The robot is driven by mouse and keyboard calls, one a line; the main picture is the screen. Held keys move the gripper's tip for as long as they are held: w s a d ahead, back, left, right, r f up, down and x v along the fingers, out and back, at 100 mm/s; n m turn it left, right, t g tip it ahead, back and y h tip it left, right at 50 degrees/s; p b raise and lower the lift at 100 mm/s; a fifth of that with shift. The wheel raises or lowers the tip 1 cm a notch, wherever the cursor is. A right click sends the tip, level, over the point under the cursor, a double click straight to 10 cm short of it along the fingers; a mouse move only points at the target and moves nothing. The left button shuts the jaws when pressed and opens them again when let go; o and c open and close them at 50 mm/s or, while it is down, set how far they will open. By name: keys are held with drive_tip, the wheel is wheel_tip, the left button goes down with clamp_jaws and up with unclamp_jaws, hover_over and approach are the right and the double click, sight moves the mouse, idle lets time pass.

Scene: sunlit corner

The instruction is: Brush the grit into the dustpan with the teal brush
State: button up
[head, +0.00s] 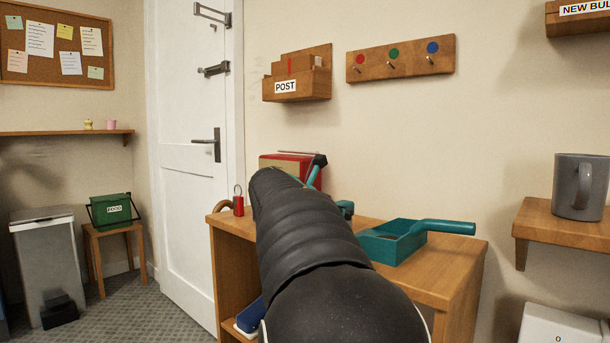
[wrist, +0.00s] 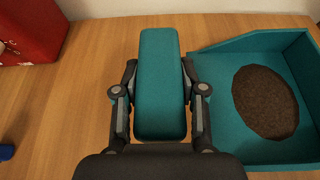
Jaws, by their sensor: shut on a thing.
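My gripper (wrist: 160,95) is shut on the teal brush (wrist: 160,75), with one finger on each side of it in the wrist view. The teal dustpan (wrist: 232,50) lies on the wooden top just right of the brush. A dark brown oval patch of grit (wrist: 265,102) lies inside the pan. I see no grit on the bare wood in view. The brush's bristles are hidden beneath it, so I cannot tell whether they touch the wood. In the head view the dustpan (head: 393,245) sits right of my arm, its handle pointing right. My arm hides much of the top there.
A red box (wrist: 32,30) stands at the back left of the wooden top (wrist: 85,75); it also shows in the head view (head: 285,162). A red padlock (head: 238,205) stands at the left edge. A wall shelf with a grey mug (head: 578,187) is at the right.

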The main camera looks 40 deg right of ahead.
sight(346, 203)
drive_tip(key=shift+s, duration=0.4)
drive_tip(key=r+p, duration=0.2)
drive_tip(key=r, duration=0.1)
drive_tip(key=shift+s+p, duration=0.2)
drive_tip(key=shift+p, duration=0.1)
wheel_tip(346, 203, up, 5)
drive_tip(key=p, duration=0.5)
drive_tip(key=shift+r+p, duration=0.15)
drive_tip(key=shift+p, duration=0.2)
